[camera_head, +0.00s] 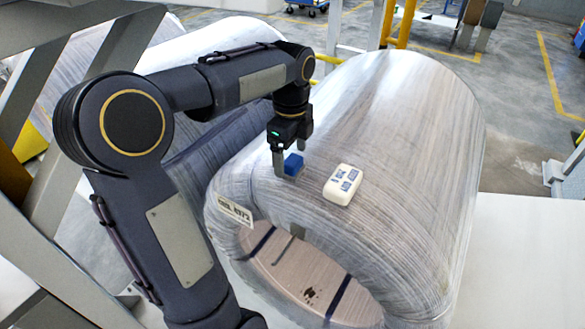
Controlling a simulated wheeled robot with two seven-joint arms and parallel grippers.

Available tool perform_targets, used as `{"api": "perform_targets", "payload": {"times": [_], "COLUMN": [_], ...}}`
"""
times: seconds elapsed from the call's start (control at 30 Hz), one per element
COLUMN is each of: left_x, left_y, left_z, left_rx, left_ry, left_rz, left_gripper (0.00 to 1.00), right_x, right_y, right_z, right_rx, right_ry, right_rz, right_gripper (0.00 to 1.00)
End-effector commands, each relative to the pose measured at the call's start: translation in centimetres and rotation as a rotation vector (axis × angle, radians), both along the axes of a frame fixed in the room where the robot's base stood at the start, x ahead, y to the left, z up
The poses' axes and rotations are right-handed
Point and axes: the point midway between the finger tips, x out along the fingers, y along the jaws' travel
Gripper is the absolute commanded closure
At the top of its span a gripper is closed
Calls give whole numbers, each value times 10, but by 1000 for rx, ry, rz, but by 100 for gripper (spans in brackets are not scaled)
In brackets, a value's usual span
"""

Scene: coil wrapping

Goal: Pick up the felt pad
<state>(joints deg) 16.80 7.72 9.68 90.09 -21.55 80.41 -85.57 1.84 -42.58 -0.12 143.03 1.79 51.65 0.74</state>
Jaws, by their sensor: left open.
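A small blue block (293,165), which looks like the felt pad, lies on top of the wrapped coil (400,120) near its front edge. My left gripper (291,156) points down at it from above and is open. One finger is at the left side of the block, and the other shows behind it to the right. I cannot tell whether either finger touches the block. My right gripper is out of view.
A white device with blue-grey labels (343,184) lies on the coil just right of the block. A paper label (235,210) is on the coil's front face. More wrapped coils stand behind my left arm. Grey metal beams (65,25) rise at the left, and yellow posts stand behind.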

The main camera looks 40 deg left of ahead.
Motion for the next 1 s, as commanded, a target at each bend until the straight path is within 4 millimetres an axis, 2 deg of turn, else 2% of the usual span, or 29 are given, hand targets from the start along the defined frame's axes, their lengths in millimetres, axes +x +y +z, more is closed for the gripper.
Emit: {"api": "perform_targets", "payload": {"times": [0.1, 0.2, 0.5, 0.87, 1.0], "left_x": [3, 3, 3, 3, 3], "left_y": [-2, -2, -2, -2, -2], "left_z": [-21, -31, -34, -34, -34], "left_rx": [-2, -1, -1, -1, -1], "left_ry": [4, 3, -1, -1, -1], "left_rz": [-1, 0, 1, 1, 1], "left_gripper": [20, 20, 21, 68, 69], "right_x": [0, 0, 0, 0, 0], "right_y": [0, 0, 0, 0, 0], "right_z": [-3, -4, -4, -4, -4], "right_rx": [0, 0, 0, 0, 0], "right_ry": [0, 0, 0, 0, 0], "right_rz": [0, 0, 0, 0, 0], "right_gripper": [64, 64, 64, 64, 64]}}
